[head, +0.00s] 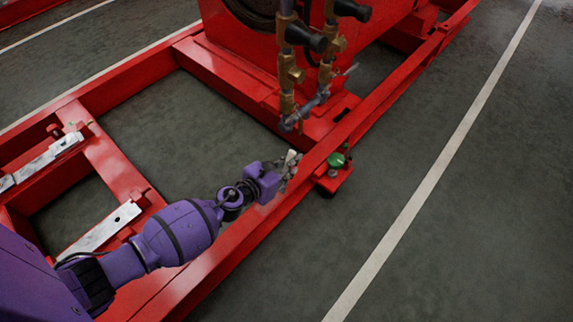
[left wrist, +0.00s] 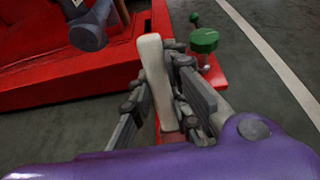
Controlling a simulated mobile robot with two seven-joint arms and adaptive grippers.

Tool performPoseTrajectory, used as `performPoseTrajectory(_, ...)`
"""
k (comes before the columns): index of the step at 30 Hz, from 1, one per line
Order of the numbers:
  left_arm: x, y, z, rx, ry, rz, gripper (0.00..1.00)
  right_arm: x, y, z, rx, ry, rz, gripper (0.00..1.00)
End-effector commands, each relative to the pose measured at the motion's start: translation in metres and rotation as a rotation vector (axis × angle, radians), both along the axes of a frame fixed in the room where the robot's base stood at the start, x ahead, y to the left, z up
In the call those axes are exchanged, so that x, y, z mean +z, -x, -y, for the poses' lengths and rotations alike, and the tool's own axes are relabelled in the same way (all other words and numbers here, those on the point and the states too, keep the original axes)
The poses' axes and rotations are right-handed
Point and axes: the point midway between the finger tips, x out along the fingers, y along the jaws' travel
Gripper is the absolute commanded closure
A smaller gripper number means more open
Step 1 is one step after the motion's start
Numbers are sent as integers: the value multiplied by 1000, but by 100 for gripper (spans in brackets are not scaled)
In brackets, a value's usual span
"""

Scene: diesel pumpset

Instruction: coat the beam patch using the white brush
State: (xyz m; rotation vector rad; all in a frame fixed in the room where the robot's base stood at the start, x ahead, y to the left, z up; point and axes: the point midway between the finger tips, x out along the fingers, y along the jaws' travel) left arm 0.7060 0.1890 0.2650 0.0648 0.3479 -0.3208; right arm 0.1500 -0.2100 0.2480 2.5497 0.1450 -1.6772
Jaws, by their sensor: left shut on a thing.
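My left gripper (head: 291,168) is over the red beam (head: 230,243), close to its outer edge. In the left wrist view the left gripper (left wrist: 162,98) is shut on a white, flat, upright piece, the white brush (left wrist: 153,68). Its bristles are hidden in both views. In the head view only a small pale bit of the brush (head: 291,155) shows at the fingertips. I cannot make out a distinct patch on the beam. My right gripper is in neither view.
A small red shelf (head: 331,182) juts from the beam just right of the gripper, with a green round-topped item (head: 336,160) on it. Brass and grey pipes (head: 290,75) hang above the beam. Pale metal bars (head: 98,232) lie on the frame at left. Floor to the right is clear.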

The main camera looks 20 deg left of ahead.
Motion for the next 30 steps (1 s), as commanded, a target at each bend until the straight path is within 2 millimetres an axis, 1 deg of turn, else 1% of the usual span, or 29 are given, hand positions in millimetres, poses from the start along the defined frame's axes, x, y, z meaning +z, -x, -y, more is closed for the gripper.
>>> performPoseTrajectory(12, 1, -12, 4, 0, 1, 0, 100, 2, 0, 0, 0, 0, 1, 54)
performPoseTrajectory(30, 0, 6, -2, 0, -1, 0, 100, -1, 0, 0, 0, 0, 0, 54)
